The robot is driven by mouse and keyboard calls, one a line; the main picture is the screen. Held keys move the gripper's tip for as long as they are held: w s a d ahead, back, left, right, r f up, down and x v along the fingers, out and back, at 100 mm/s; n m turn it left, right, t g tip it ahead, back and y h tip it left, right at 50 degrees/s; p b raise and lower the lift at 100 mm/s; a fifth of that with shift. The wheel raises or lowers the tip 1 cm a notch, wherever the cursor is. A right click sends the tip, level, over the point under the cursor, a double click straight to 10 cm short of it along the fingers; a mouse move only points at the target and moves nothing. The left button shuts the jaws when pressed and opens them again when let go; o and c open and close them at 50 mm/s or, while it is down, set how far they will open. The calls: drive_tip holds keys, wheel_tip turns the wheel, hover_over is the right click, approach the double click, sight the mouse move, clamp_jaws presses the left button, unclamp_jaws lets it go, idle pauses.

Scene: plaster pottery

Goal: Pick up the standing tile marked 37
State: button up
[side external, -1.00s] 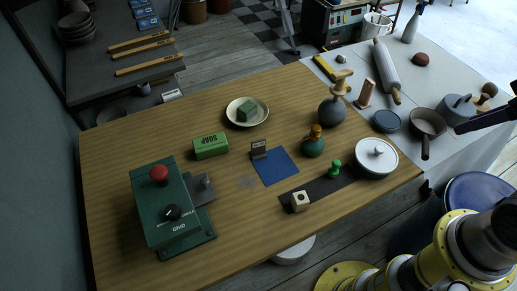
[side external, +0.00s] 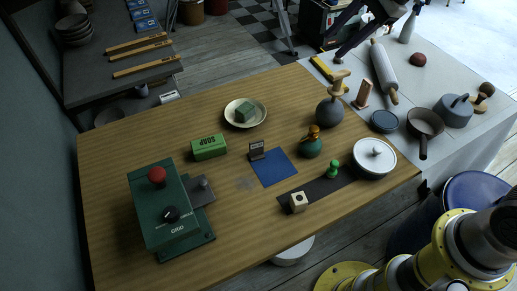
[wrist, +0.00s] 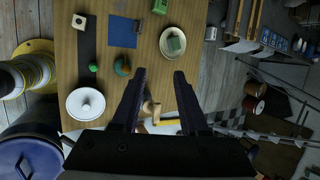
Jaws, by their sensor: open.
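A small dark standing tile (side external: 257,150) is upright at the back left edge of a blue mat (side external: 274,168) on the wooden table. It has pale marks on its face, too small to read as a number. In the wrist view the tile (wrist: 137,26) shows as a thin dark strip at the edge of the blue mat (wrist: 121,33). My gripper (wrist: 160,74) is open and empty, its two dark fingers well apart. It is high and away from the tile, which lies beyond the left fingertip in the wrist view. In the side view, part of my arm shows at the top right.
Near the tile are a green soap box (side external: 209,147), a plate with a green block (side external: 246,112) and a teal-orange pot (side external: 312,146). A dark strip (side external: 325,188) holds a cube and green peg. A grey vase (side external: 330,112) and white lidded dish (side external: 374,158) stand right.

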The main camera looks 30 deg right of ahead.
drive_tip(key=w+a+f+m+g, duration=0.1)
drive_tip(key=w+a+f, duration=0.2)
drive_tip(key=w+f, duration=0.15)
drive_tip(key=w+a+f+m+g, duration=0.1)
drive_tip(key=w+a+f+m, duration=0.1)
drive_tip(key=w+a+f, duration=0.3)
drive_tip(key=g, duration=0.2)
approach(256, 155)
drive_tip(key=shift+y, duration=0.3)
drive_tip(key=shift+w+a+x, duration=0.15)
drive_tip(key=shift+a+x, duration=0.05)
drive_tip(key=shift+x, duration=1.35)
drive_tip(key=shift+w+a+x, duration=0.15)
drive_tip(key=shift+x, duration=1.35)
drive_tip(key=shift+r, duration=0.2)
drive_tip(key=shift+c, duration=0.3)
clamp_jaws()
